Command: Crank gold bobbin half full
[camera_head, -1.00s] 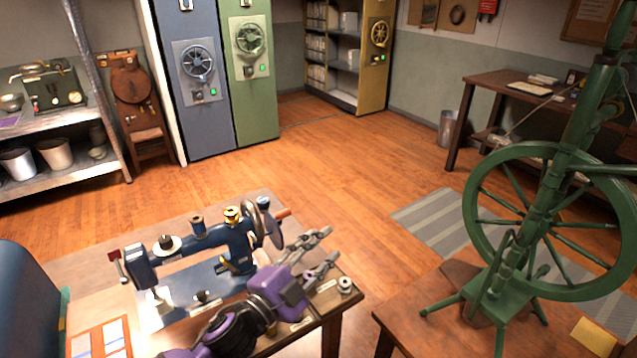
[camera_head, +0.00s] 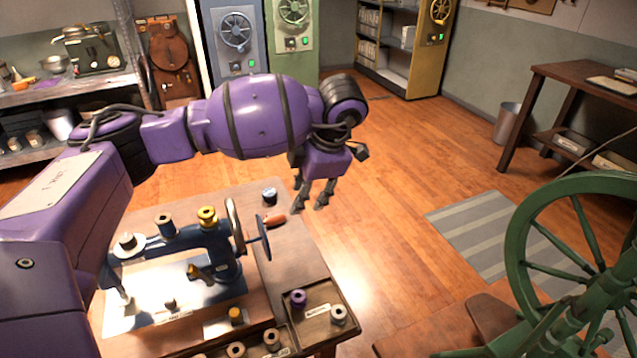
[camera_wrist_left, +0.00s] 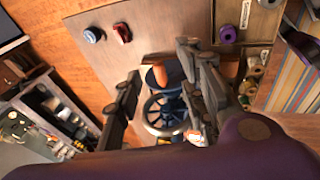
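The blue sewing machine (camera_head: 190,245) stands on the wooden table, with a gold bobbin (camera_head: 207,214) on its top. A hand crank wheel (camera_head: 264,238) is at its right end, with an orange wooden handle (camera_head: 275,220). My left gripper (camera_head: 312,203) hangs to the right of and above the handle, fingers apart and empty. In the left wrist view the open fingers of the left gripper (camera_wrist_left: 160,95) frame the wheel (camera_wrist_left: 163,117), and its handle (camera_wrist_left: 160,73) shows between them, not gripped. How full the bobbin is cannot be told. My right gripper is not in view.
A tray at the table's right holds a purple spool (camera_head: 299,298) and a pale spool (camera_head: 338,313). A dark blue-capped spool (camera_head: 269,195) stands behind the crank. A green spinning wheel (camera_head: 570,270) stands to the right.

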